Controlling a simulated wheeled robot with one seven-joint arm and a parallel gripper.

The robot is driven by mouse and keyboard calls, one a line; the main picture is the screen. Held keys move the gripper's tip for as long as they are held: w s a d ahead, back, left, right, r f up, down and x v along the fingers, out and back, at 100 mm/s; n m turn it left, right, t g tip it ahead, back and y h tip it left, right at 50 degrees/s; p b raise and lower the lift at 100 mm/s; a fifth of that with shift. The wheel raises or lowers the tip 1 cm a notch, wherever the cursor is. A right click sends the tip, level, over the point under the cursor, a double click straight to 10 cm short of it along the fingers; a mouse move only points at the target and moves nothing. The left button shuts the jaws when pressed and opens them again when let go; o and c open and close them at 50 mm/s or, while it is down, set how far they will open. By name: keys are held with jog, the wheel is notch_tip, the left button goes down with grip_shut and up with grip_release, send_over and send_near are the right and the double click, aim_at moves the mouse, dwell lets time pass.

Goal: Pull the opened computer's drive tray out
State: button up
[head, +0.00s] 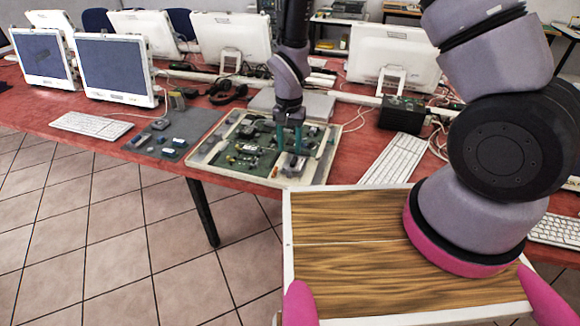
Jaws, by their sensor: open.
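The opened computer (230,174) lies flat on the red table, a shallow cream case with green circuit boards (247,160) showing inside. My gripper (289,147) points down over its right half, with two teal fingers apart. A small grey part (294,165) sits in the case near the front right, just below the fingertips in the picture. I cannot tell whether it is the drive tray, or whether the fingers touch anything. My wrist and fingers hide part of the case's middle and back.
A dark mat (193,126) with several small parts lies left of the case. Keyboards (92,125) lie at both sides. A black box (402,114) stands at the right. Headphones (228,92), cables and several white monitors (114,68) fill the back. Little table is free around the case.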

aim_at(289, 170)
notch_tip(289, 170, down, 8)
jog(key=shift+f, duration=0.25)
grip_shut()
dwell(1.5)
